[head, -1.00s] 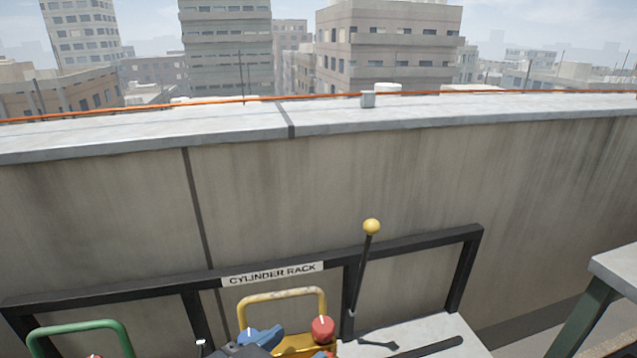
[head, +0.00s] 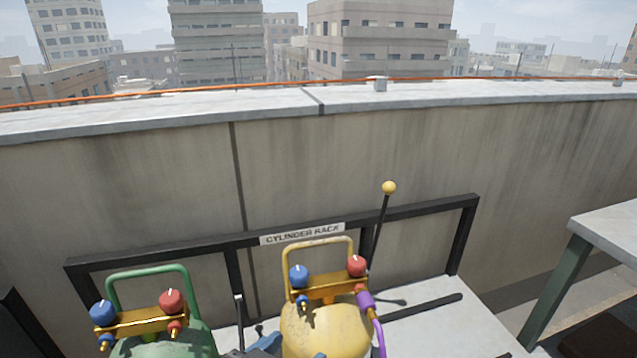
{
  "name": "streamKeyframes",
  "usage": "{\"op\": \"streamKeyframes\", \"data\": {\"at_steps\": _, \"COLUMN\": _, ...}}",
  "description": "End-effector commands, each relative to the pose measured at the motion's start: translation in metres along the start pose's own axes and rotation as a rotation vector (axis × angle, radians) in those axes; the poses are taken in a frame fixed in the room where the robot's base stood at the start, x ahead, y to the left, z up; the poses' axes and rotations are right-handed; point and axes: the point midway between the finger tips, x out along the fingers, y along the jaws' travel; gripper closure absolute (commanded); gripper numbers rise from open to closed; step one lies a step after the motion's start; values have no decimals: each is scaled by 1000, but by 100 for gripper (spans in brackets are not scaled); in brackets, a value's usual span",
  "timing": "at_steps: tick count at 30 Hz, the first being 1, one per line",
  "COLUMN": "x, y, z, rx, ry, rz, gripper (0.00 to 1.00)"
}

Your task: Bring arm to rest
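My gripper does not show. A blue and dark grey piece at the bottom edge looks like part of my arm, in front of the rack and left of the yellow cylinder (head: 325,335). I cannot tell which part it is. No held object is visible.
A green cylinder (head: 165,345) and the yellow one stand at the rack (head: 150,258) marked "CYLINDER RACK" (head: 303,233). Each has a brass manifold with blue and red knobs. A purple hose (head: 372,315) hangs from the yellow one's manifold. A yellow-balled lever (head: 389,188) rises behind. A table (head: 610,228) stands right.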

Motion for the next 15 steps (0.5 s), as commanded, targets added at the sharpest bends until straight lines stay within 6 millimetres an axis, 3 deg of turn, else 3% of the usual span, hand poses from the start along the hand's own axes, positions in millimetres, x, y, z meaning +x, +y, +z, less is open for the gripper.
{"op": "streamKeyframes", "data": {"at_steps": 8, "x": 16, "y": 19, "z": 37, "rx": -85, "ry": -72, "rz": -74, "gripper": 37}}
{"op": "streamKeyframes", "data": {"at_steps": 15, "x": 29, "y": 49, "z": 85, "rx": -174, "ry": -159, "rz": -191, "gripper": 37}}
